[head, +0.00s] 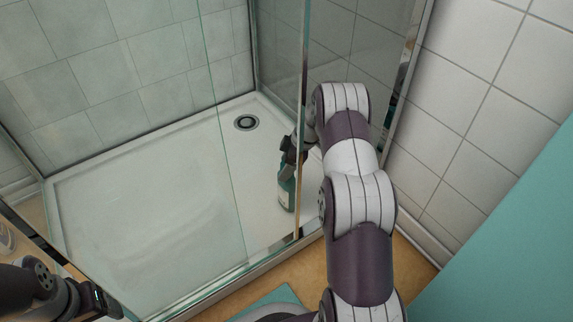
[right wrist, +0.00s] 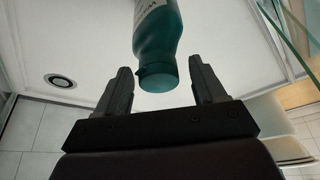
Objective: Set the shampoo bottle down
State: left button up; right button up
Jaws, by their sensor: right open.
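The shampoo bottle (head: 287,187) is teal with a pale label. It appears to stand upright on the white shower tray (head: 150,215), near the tray's right side, seen through glass in the head view. My right gripper (head: 290,150) is just above it. In the right wrist view the bottle's cap end (right wrist: 157,75) lies between and just beyond the two dark fingers of the right gripper (right wrist: 162,88), with gaps on both sides. The right gripper is open. My left gripper (head: 98,298) is at the lower left, away from the bottle; its jaws are unclear.
Glass shower panels with a metal upright (head: 301,120) stand close to my right arm. A round drain (head: 246,122) lies farther back in the tray. A tiled wall (head: 480,110) rises on the right. Most of the tray is bare.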

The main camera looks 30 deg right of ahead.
jog(key=p+v, duration=0.7)
jog(key=v, duration=0.5)
